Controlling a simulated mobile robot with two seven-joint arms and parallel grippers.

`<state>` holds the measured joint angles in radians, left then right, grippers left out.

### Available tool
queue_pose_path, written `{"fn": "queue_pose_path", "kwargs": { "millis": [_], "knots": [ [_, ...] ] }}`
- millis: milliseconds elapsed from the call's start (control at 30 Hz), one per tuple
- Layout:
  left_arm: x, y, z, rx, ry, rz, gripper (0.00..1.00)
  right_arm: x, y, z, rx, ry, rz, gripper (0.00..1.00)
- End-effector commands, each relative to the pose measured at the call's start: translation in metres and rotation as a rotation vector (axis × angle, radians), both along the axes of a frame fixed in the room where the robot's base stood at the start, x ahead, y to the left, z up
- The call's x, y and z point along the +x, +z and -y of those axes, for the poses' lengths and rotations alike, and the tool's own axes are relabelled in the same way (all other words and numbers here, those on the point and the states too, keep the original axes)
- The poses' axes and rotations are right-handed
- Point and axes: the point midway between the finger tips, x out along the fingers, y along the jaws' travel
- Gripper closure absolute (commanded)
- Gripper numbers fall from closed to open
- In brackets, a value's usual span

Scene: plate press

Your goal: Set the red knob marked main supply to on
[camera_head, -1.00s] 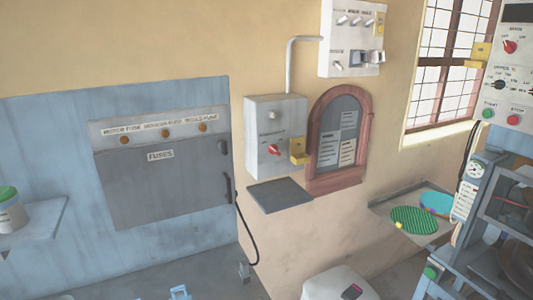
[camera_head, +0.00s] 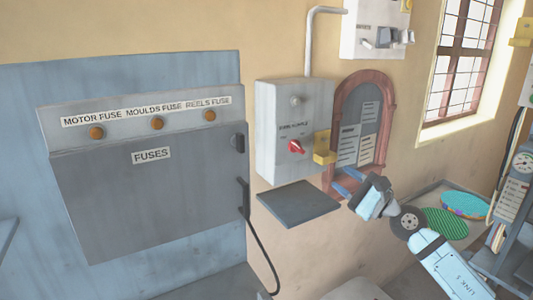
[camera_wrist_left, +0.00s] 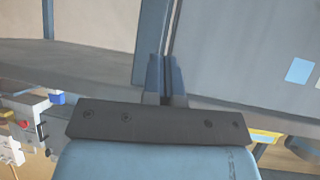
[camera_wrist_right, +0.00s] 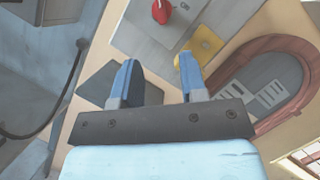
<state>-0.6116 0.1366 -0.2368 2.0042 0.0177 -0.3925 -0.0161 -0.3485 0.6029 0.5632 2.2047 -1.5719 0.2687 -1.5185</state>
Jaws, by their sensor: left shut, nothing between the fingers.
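The red knob (camera_head: 296,147) sits on the front of a grey wall box (camera_head: 268,115), under a small label too blurred to read surely. Its exact setting cannot be told. The knob also shows at the top of the right wrist view (camera_wrist_right: 161,11). My right gripper (camera_head: 346,183) is open and empty, below and to the right of the knob, apart from the box. Its two blue fingers show spread in the right wrist view (camera_wrist_right: 159,75). My left gripper (camera_wrist_left: 165,75) is shut and empty in the left wrist view, near grey panels; it is outside the head view.
A yellow block (camera_head: 323,147) juts from the box's right side, near the knob. A dark shelf (camera_head: 298,205) sticks out below the box. A red arched frame (camera_head: 386,100) holds a notice board to the right. A fuse cabinet (camera_head: 150,200) stands left.

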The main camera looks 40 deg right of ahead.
Motion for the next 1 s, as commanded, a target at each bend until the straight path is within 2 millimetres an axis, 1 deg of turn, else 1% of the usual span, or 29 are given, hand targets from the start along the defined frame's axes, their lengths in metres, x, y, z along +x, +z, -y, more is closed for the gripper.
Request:
{"fn": "queue_pose_path", "kwargs": {
  "millis": [67,167,267,500,700,833,1000],
  "knots": [
    [0.000,0.003,0.000,0.000,0.000,-0.001,1.00,0.003,0.005,0.000,-0.019,-0.005,0.005,0.61],
    [-0.001,0.010,0.000,0.003,-0.002,0.000,1.00,0.013,0.010,-0.002,-0.020,-0.005,0.004,0.61],
    [-0.002,0.019,0.000,0.008,-0.003,0.002,1.00,0.030,0.017,-0.005,-0.018,-0.004,0.005,0.61],
    [-0.003,0.038,-0.002,0.011,-0.003,-0.003,1.00,0.077,0.030,-0.013,-0.013,-0.005,0.006,0.61],
    [-0.003,0.051,-0.002,0.012,-0.003,0.000,1.00,0.109,0.036,-0.019,-0.013,-0.004,0.004,0.61],
    [-0.002,0.056,-0.002,0.011,-0.003,0.004,1.00,0.123,0.038,-0.021,-0.013,-0.005,0.004,0.61],
    [-0.001,0.059,-0.002,0.010,-0.003,0.006,1.00,0.130,0.039,-0.022,-0.012,-0.003,0.002,0.61]
  ]
}}
